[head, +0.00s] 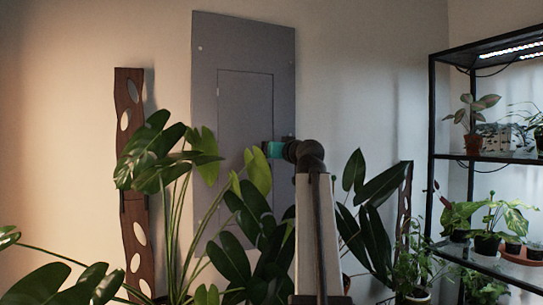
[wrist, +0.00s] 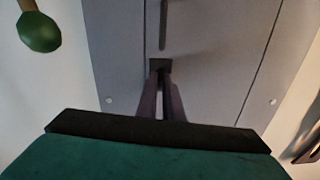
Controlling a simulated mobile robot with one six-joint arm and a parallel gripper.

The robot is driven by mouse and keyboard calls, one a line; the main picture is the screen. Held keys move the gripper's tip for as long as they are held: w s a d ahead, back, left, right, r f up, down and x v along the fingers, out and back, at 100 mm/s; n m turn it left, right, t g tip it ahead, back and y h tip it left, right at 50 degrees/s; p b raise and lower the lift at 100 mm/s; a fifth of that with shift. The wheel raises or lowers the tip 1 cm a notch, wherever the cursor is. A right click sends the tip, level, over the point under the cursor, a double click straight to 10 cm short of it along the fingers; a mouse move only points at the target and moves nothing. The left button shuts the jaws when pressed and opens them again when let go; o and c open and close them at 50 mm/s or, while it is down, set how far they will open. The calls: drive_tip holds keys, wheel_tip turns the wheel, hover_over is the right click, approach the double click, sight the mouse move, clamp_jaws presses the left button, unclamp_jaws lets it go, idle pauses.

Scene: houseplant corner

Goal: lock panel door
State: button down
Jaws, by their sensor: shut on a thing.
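The grey panel (head: 215,60) hangs on the wall in the head view, with its inset door (head: 245,100) flush in its face and showing no visible gap. My gripper (head: 265,149) reaches the right edge of that door from the right. In the wrist view the panel face (wrist: 215,70) fills the middle. My gripper's fingers (wrist: 160,90) are close together there, shut on a small dark latch (wrist: 160,65) near a door seam. A dark upright bar (wrist: 163,25) lies beyond the latch. The fingertips and latch are too small to make out in the head view.
Large-leaved plants (head: 240,225) stand before the panel's lower part. A brown wooden plank with oval holes (head: 128,150) stands left. A black shelf rack with potted plants (head: 435,130) stands right. A green rounded thing (wrist: 38,32) shows at the wrist view's upper left.

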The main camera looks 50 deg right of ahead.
drive_tip(key=shift+n, duration=0.6)
drive_tip(key=c, duration=1.9)
unclamp_jaws()
drive_tip(key=v, duration=1.3)
drive_tip(key=shift+s, duration=0.35)
drive_tip(key=shift+a+f, duration=0.1)
drive_tip(key=shift+a, duration=0.05)
